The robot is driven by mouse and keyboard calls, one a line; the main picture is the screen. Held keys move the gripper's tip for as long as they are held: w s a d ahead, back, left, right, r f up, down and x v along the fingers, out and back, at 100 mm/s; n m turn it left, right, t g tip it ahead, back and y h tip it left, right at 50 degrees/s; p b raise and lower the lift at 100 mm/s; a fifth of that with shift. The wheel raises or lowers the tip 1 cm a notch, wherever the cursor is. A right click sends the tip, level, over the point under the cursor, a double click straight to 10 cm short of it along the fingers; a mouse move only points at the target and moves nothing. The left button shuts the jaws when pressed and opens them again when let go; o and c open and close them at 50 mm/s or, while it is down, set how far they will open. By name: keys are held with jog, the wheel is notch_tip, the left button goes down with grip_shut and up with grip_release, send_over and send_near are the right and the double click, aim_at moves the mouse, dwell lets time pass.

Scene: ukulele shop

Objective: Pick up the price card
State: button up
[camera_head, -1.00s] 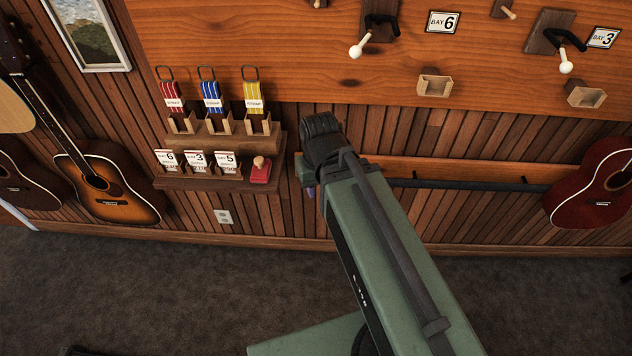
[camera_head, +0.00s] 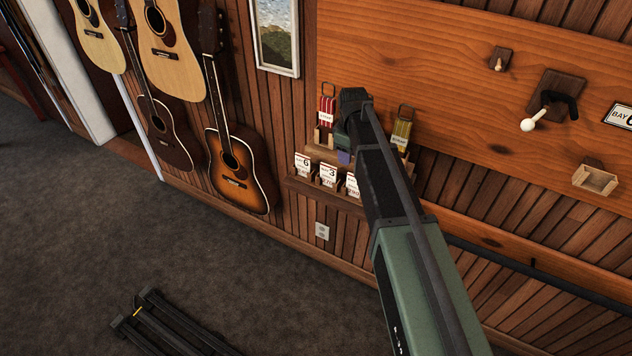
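Price cards stand in small wooden holders on the lower wall shelf (camera_head: 297,184): a card marked 6 (camera_head: 302,162), one marked 3 (camera_head: 328,174) and a third (camera_head: 352,186) whose upper part is partly covered by my arm. The cards are white with a red lower part. My gripper (camera_head: 344,156) is at the end of my arm, in front of the shelves and just above the cards in the picture. Its fingers are mostly hidden behind my wrist, so I cannot see whether they are open or hold anything. I cannot tell its distance from the cards.
Red string packs (camera_head: 326,107) and yellow ones (camera_head: 402,130) stand on the upper shelf; my wrist hides the spot between them. Guitars (camera_head: 240,170) hang at left.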

jog(key=shift+s+d, duration=0.55)
jog(key=shift+d, duration=0.35)
jog(key=b, duration=1.1)
send_over(351, 194)
jog(key=f, duration=1.1)
jog(key=shift+w, duration=0.25)
jog(key=shift+r, duration=0.2)
grip_shut()
